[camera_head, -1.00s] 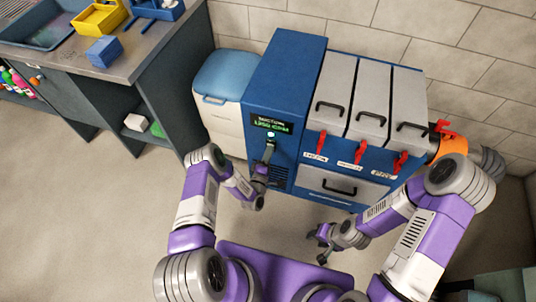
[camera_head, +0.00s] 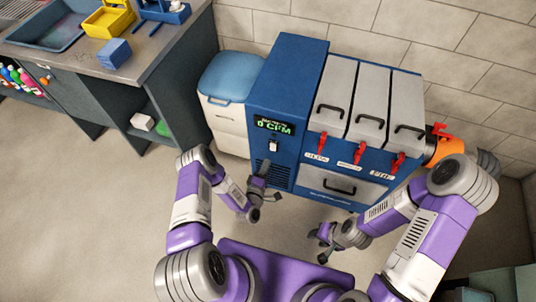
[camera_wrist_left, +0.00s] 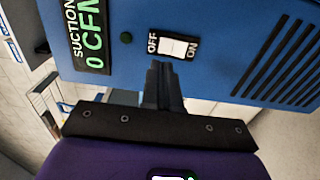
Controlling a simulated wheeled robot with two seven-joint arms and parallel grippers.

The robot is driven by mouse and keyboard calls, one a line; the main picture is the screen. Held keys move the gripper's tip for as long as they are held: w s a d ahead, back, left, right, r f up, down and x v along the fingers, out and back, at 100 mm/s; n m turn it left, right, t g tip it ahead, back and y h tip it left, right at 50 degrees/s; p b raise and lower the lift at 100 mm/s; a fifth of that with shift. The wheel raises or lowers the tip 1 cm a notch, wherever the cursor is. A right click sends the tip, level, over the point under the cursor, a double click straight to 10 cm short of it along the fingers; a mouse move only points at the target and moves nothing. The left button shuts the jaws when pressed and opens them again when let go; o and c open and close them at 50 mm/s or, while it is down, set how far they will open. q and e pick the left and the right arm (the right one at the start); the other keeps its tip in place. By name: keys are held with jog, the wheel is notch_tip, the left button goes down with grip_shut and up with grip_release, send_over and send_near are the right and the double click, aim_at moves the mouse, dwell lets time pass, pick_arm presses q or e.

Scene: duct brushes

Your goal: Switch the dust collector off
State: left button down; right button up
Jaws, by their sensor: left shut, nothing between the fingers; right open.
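The dust collector (camera_head: 287,85) is a blue cabinet against the wall. Its display (camera_head: 273,127) reads 0 CFM in green; in the left wrist view the display (camera_wrist_left: 88,38) reads SUCTION and 0 CFM. Below it is a white rocker switch (camera_head: 273,147). My right gripper (camera_head: 322,243) is open, low in front of the cabinet.
Grey lidded bins with red levers (camera_head: 356,152) adjoin the collector on the right. A white bin with a blue lid (camera_head: 229,78) stands on its left. A counter (camera_head: 130,65) with a sink and yellow tray is at the left. The floor in front is clear.

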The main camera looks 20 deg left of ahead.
pick_arm(q)
jog(key=s+p, duration=0.1)
jog(key=s, duration=0.5)
jog(key=shift+s+r, duration=0.15)
jog(key=shift+r, duration=0.15)
jog(key=shift+a, duration=0.1)
jog(key=s+d+r+m+g+h, duration=0.1)
jog(key=s+d+m+g, duration=0.2)
jog(key=s+m+g, duration=0.4)
jog(key=s+d+r+m+g+h, duration=0.2)
jog(key=s+d+m+g, duration=0.1)
jog(key=s+m+g, duration=0.5)
jog(key=s+g, duration=0.1)
jog(key=g, duration=0.1)
jog(key=shift+s+d+r+g+h, duration=0.15)
jog(key=shift+d+r+g+h, duration=0.05)
jog(key=shift+r+g+h, duration=0.1)
jog(key=shift+d, duration=0.1)
